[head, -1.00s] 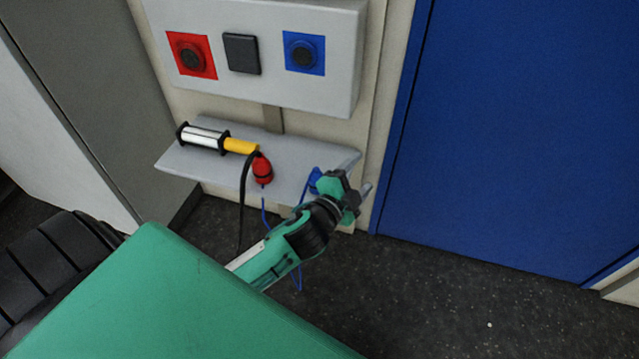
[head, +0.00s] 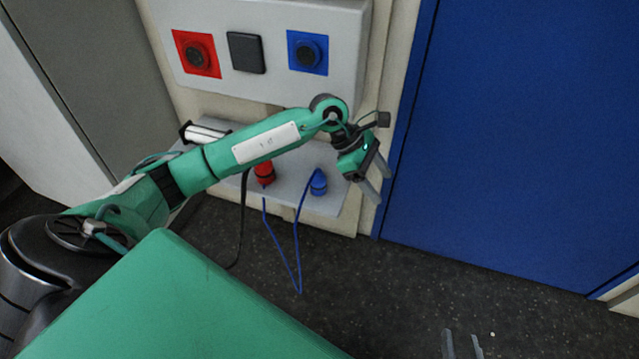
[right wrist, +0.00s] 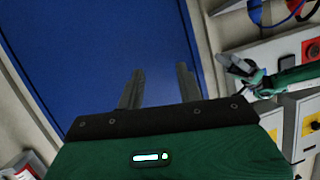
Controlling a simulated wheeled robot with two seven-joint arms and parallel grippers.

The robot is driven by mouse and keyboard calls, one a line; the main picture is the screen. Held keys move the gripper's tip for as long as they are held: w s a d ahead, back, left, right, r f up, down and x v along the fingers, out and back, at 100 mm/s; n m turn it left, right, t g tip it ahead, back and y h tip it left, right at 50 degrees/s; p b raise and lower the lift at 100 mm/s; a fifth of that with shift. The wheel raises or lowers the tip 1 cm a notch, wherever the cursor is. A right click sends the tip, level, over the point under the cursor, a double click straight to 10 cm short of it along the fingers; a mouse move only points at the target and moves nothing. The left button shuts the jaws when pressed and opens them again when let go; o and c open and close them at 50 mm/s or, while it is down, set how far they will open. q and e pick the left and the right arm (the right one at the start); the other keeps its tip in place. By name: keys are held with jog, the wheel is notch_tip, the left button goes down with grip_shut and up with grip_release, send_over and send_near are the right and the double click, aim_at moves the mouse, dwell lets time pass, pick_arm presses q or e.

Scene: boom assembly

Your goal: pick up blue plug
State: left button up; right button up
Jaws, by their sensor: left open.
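The blue plug (head: 318,183) stands on the right part of the grey shelf, with a blue cable (head: 297,255) hanging in a loop below. My left gripper (head: 381,186) is open and empty to the right of the plug, beside the shelf's right end, its fingers pointing down. It is apart from the plug. My right gripper (head: 461,341) shows only its fingertips at the bottom edge of the head view. In the right wrist view its two fingers (right wrist: 159,85) are apart with nothing between them, in front of the blue door.
A red plug (head: 264,173) stands on the shelf (head: 290,182), partly behind my left arm. A white-and-black cylindrical tool (head: 206,134) lies at the shelf's left. Above are a red socket (head: 196,54), a black square (head: 246,53) and a blue socket (head: 308,53). A blue door (head: 520,130) stands right.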

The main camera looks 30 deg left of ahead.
pick_arm(q)
jog(key=w+a+y, duration=0.2)
jog(key=a+y, duration=0.3)
jog(key=a, duration=0.5)
jog(key=r+g+y, duration=0.1)
jog(key=r+y, duration=0.1)
jog(key=y, duration=0.1)
send_over(317, 171)
jog(key=shift+w+d+f+m, duration=0.1)
jog(key=shift+d+f+m, duration=0.15)
jog(key=shift+m, duration=0.15)
jog(key=shift+a+f+b, duration=0.2)
jog(key=shift+a+b, duration=0.1)
notch_tip(317, 171, down, 7)
jog(key=shift+f+b, duration=0.1)
jog(key=shift+b, duration=0.55)
jog(key=shift+d+f, duration=0.1)
jog(key=shift+f, duration=0.65)
notch_tip(317, 171, down, 4)
jog(key=shift+f+b, duration=0.2)
jog(key=shift+b, duration=0.5)
pick_arm(e)
notch_tip(317, 171, up, 16)
jog(key=w+d+t+y, duration=0.1)
jog(key=w+d+t, duration=0.1)
jog(key=t, duration=0.8)
jog(key=shift+w+d+m+y, duration=0.15)
jog(key=shift+d+m+y, duration=0.15)
